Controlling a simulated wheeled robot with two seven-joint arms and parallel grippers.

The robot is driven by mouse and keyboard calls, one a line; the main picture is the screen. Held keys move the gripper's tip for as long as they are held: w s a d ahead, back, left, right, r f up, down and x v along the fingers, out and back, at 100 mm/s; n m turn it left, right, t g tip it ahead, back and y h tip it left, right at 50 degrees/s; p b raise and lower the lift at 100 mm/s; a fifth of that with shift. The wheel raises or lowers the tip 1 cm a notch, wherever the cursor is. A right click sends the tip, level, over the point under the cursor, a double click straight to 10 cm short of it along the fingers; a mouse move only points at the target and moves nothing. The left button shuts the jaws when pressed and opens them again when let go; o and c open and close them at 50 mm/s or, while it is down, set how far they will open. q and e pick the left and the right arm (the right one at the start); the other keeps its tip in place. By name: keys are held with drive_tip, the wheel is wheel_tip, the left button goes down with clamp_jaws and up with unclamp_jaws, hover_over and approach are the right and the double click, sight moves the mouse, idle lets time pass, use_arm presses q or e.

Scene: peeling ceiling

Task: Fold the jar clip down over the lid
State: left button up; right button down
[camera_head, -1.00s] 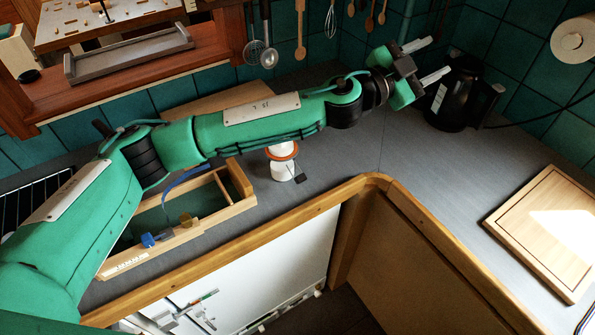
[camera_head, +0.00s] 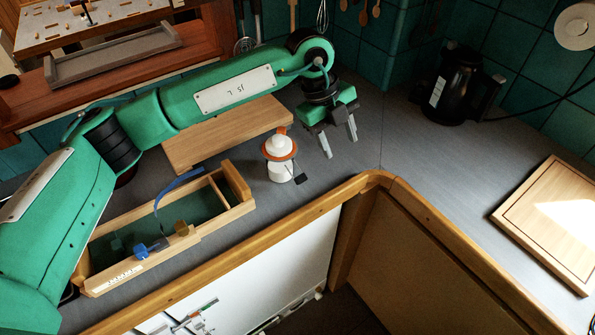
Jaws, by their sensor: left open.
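The jar (camera_head: 279,171) is small and white with an orange ring around its upper part and a white lid (camera_head: 279,144) on top. It stands upright on the grey counter, right of the wooden box. A small dark piece, perhaps the clip (camera_head: 301,178), hangs out at its lower right. My left gripper (camera_head: 340,148) is open and empty, fingers pointing down, to the right of the jar and apart from it. My right gripper does not show.
A wooden box (camera_head: 215,219) with blue items stands left of the jar. A wooden board (camera_head: 205,146) lies behind it. A black kettle (camera_head: 457,90) stands at the back right, and a cutting board (camera_head: 555,222) lies at right.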

sight(301, 175)
use_arm(q)
drive_tip(key=w+a+f+n+t+y, duration=0.1)
drive_tip(key=w+a+n+y, duration=0.2)
drive_tip(key=a, duration=0.5)
drive_tip(key=shift+m+y, duration=0.5)
drive_tip(key=shift+m, duration=0.1)
drive_tip(key=f+p, duration=0.2)
drive_tip(key=f, duration=0.4)
drive_tip(key=f+p, duration=0.2)
drive_tip(key=f, duration=0.4)
drive_tip(key=shift+d+f+p, duration=0.2)
drive_tip(key=shift+f+p, duration=0.1)
drive_tip(key=shift+f, duration=0.4)
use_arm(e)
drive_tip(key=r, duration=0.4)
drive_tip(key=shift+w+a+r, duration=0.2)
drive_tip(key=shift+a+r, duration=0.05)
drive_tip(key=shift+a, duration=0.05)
